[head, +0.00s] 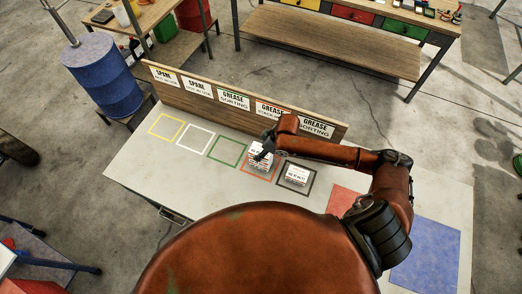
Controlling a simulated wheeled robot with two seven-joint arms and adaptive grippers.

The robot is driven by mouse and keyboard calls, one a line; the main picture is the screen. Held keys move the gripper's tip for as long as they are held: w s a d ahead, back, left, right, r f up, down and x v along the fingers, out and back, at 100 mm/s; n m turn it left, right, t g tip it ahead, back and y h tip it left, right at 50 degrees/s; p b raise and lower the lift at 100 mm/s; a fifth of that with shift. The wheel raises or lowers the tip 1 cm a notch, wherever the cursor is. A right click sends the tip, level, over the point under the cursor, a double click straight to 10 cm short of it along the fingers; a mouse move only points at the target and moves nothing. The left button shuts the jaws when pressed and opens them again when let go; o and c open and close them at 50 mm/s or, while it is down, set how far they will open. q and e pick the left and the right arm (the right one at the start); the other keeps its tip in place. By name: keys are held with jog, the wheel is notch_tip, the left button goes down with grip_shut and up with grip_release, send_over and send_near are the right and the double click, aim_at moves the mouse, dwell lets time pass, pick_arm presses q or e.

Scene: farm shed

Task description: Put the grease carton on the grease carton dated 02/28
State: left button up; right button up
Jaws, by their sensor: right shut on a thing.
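My right gripper (264,150) is shut on a small white grease carton (261,159) over the orange-outlined square. The carton's side facing me shows dark printing too small to read. The white shape under the gripper looks tall, with another carton (260,170) seemingly right below the held one; I cannot tell whether the two touch. A further white grease carton (296,175) with a dark printed label stands in the black-outlined square to the right. Its date is too small to read for certain. My left gripper is not in view.
The pale table (150,170) has empty yellow, white and green outlined squares at the left. A wooden board (215,97) with SPARE and GREASE SORTING signs stands along the back edge. Red (345,201) and blue (428,255) mats lie at the right.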

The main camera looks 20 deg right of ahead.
jog(key=o, duration=1.2)
jog(key=v, duration=1.2)
jog(key=shift+s, duration=0.1)
